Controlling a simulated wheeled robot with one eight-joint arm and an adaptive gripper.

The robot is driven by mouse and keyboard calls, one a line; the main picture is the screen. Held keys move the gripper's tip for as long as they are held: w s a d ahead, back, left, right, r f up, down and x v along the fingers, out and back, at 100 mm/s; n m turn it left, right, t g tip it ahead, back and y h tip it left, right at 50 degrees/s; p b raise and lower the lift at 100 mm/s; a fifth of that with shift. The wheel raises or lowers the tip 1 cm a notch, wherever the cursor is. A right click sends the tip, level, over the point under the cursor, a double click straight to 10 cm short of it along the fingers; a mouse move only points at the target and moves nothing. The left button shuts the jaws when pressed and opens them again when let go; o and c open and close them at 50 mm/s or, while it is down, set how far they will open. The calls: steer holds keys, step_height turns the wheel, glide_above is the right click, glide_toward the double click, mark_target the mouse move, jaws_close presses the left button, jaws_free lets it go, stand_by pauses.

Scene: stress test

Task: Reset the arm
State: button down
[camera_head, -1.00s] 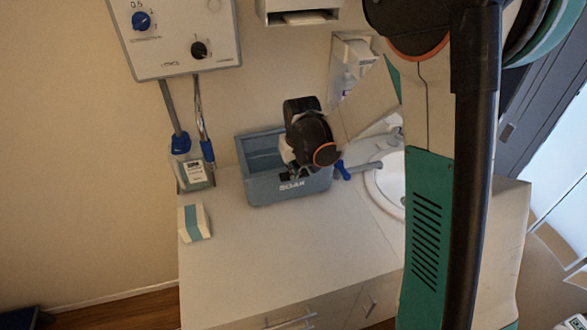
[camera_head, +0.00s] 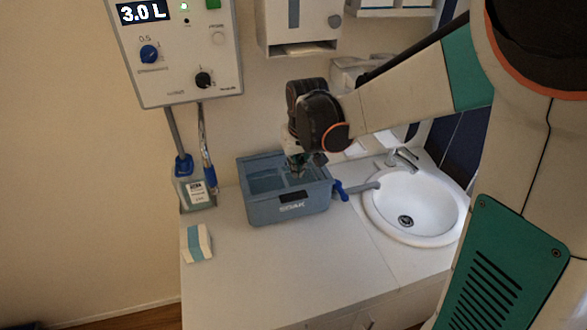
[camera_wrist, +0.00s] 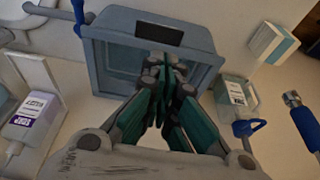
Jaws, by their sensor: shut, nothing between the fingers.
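My gripper (camera_head: 305,162) hangs from my arm over the blue-grey bin marked SOAK (camera_head: 290,210), near its back side. In the wrist view my gripper (camera_wrist: 162,72) has its green fingers together with nothing between them. The same bin (camera_wrist: 98,55) lies behind the fingertips there. Part of the bin's inside is hidden by the fingers and wrist.
A white sink (camera_head: 440,207) is right of the bin, and a blue-handled tap (camera_head: 350,190) sticks out at the bin's side. The front counter (camera_head: 290,275) is clear.

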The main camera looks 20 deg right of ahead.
steer(key=shift+s+r, duration=0.1)
steer(key=shift+r, duration=0.15)
steer(key=s+f+t+b, duration=0.2)
steer(key=s+b, duration=0.4)
steer(key=s, duration=0.5)
steer(key=s+f+t+b, duration=0.1)
steer(key=s+f+b, duration=0.2)
steer(key=s+b, duration=0.4)
steer(key=s, duration=0.4)
steer(key=shift+s+d+t, duration=0.2)
steer(key=shift+d+t, duration=0.05)
steer(key=shift+t, duration=0.15)
